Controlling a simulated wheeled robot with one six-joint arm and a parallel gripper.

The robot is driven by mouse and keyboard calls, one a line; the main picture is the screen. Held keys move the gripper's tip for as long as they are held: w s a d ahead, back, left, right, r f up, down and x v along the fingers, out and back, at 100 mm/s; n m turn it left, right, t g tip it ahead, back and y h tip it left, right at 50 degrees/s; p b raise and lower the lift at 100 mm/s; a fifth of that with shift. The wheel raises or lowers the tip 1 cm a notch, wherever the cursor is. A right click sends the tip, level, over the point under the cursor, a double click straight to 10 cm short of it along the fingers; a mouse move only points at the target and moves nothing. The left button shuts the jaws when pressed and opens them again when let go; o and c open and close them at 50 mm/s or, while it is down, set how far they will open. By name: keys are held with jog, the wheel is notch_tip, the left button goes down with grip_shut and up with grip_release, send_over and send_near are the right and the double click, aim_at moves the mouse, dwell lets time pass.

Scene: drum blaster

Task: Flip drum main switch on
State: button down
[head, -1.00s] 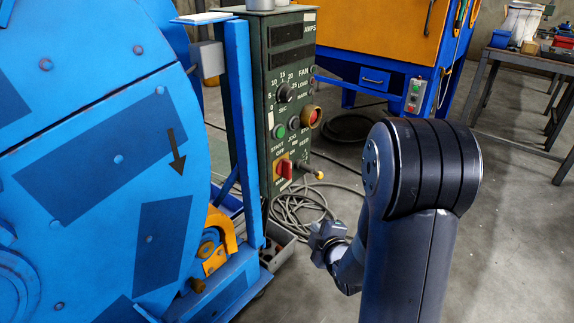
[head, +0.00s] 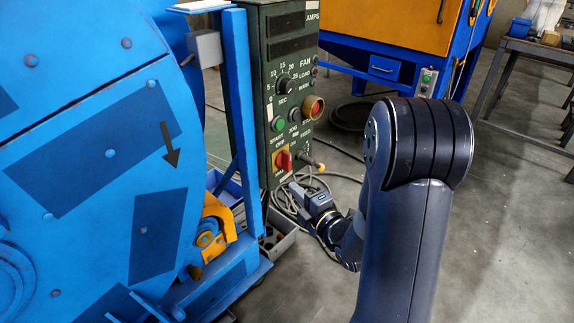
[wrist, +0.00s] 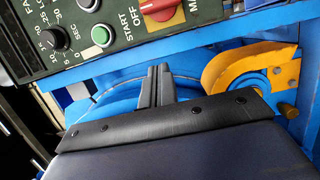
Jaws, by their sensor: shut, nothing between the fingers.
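The main switch is a red knob (head: 282,160) on a yellow plate, low on the dark green control panel (head: 262,100). In the wrist view the red knob (wrist: 160,8) is at the top edge, partly cut off, beside lettering starting "MA". My gripper (head: 295,189) is just below and right of the knob in the head view, apart from it. In the wrist view my gripper's fingers (wrist: 157,72) are together, empty, and point up toward the panel's lower edge. The knob's lower part is clear of the fingers.
A yellow-tipped lever (head: 318,167) juts out right of the knob. A green button (wrist: 101,35) and black dial (wrist: 52,42) sit left in the wrist view. The blue drum machine (head: 90,150) and its orange bracket (head: 215,220) stand close. Cables (head: 330,178) lie on the floor.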

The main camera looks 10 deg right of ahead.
aim_at(287, 161)
jog(key=w, duration=0.3)
jog(key=w+a+b, duration=0.1)
jog(key=w, duration=0.6)
jog(key=shift+w+a+b, duration=0.15)
jog(key=shift+w+b, duration=0.05)
jog(key=shift+b, duration=0.2)
jog(key=shift+w+d, duration=0.4)
jog(key=shift+d, duration=0.05)
